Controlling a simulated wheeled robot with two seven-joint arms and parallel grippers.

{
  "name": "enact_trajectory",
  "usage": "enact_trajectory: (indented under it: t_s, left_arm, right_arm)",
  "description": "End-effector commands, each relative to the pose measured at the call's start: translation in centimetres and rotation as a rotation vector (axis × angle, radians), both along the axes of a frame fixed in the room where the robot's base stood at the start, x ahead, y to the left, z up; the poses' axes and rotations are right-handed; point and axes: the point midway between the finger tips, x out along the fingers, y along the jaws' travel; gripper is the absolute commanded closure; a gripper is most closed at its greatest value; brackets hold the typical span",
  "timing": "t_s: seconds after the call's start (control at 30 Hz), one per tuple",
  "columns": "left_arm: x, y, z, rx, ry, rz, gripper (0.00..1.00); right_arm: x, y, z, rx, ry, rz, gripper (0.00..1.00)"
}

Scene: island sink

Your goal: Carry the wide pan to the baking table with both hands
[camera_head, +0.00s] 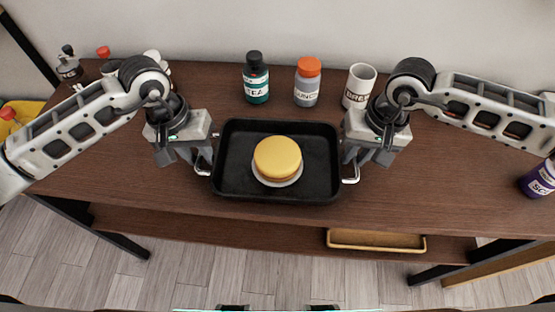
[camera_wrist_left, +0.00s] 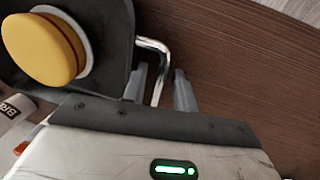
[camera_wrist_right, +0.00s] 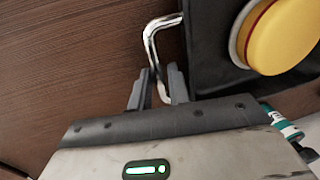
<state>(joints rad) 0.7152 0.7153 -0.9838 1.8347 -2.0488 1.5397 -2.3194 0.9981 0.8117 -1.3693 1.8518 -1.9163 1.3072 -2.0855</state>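The wide black pan (camera_head: 228,180) is on the brown wooden table and holds a yellow round cake-like thing (camera_head: 277,157) on a light round base. The pan has a metal handle at each side. My left gripper (camera_head: 199,160) is at the pan's left handle (camera_wrist_left: 157,45); in the left wrist view its fingers stand apart with the handle between them. My right gripper (camera_head: 353,162) is at the right handle (camera_wrist_right: 151,40); in the right wrist view its fingers also stand apart around the handle. Neither gripper looks clamped.
Behind the pan stand a dark teal bottle (camera_head: 256,80), a grey bottle with an orange cap (camera_head: 307,84) and a white mug (camera_head: 358,86). More bottles stand at the far left. A purple bottle (camera_head: 541,180) is at the right. A yellow tray (camera_head: 375,240) lies on the lower shelf.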

Motion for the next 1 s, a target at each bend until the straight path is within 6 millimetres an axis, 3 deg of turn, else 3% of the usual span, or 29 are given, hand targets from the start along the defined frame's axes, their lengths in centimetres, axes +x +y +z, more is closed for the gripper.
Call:
enact_trajectory:
  t_s: [0.43,0.5,0.57,1.0]
  left_arm:
    - [-0.03,-0.18,-0.97,0.001,0.0,-0.001,0.72]
    - [-0.03,-0.17,-0.96,0.001,0.0,-0.001,0.88]
    - [-0.03,-0.17,-0.96,0.0,0.0,-0.001,1.0]
    - [0.03,-0.2,-0.18,-0.001,-0.002,-0.001,1.0]
  right_arm:
    - [-0.03,0.21,-0.97,0.0,0.001,0.001,0.82]
    - [-0.03,0.21,-0.96,0.0,0.001,0.0,0.98]
    - [-0.03,0.21,-0.96,0.0,0.001,0.001,1.0]
    - [0.03,0.23,-0.17,0.002,-0.001,0.001,1.0]
